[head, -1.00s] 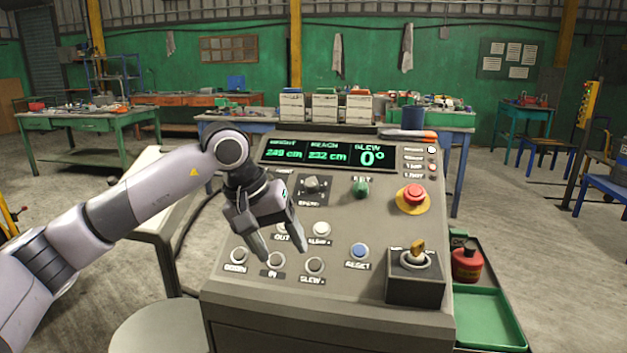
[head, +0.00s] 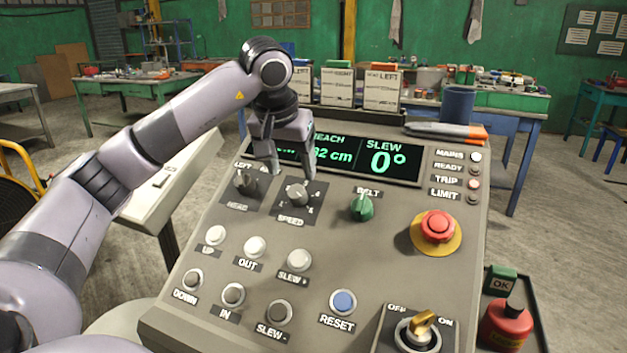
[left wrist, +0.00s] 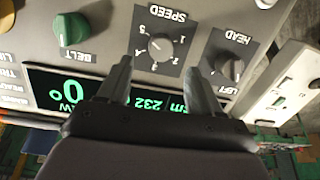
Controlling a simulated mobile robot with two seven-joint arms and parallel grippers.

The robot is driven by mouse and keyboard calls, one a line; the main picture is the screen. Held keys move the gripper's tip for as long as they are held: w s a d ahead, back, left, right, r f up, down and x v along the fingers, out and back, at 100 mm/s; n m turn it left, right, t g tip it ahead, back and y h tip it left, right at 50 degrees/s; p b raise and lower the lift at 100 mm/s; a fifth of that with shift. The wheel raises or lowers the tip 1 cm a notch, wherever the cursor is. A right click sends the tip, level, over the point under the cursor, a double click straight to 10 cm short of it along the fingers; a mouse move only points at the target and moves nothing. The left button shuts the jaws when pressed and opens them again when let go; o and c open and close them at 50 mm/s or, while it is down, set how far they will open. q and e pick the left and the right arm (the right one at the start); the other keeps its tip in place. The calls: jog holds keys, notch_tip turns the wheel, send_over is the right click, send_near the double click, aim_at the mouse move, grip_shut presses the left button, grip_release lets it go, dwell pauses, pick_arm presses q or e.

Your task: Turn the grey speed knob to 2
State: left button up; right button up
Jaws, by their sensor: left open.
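The grey speed knob (head: 297,193) sits on a dark numbered plate marked SPEED, in the upper part of the sloping console (head: 390,260). In the left wrist view the knob (left wrist: 160,46) shows upside down with numbers around it; I cannot tell surely which number its pointer is at. My left gripper (head: 291,175) is open and empty, its fingers pointing down just behind the knob and partly over its plate. In the left wrist view the two fingertips (left wrist: 158,68) are apart, either side of and short of the knob. My right gripper is not in view.
A similar grey HEAD knob (head: 245,184) lies left of the speed knob, and a green BELT knob (head: 362,207) to the right. A display (head: 385,160) stands behind. Several round buttons, a red mushroom button (head: 437,226) and a key switch (head: 418,332) are nearer.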

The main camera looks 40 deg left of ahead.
aim_at(296, 190)
pick_arm(q)
jog(key=shift+x, duration=3.5)
jog(key=c, duration=1.1)
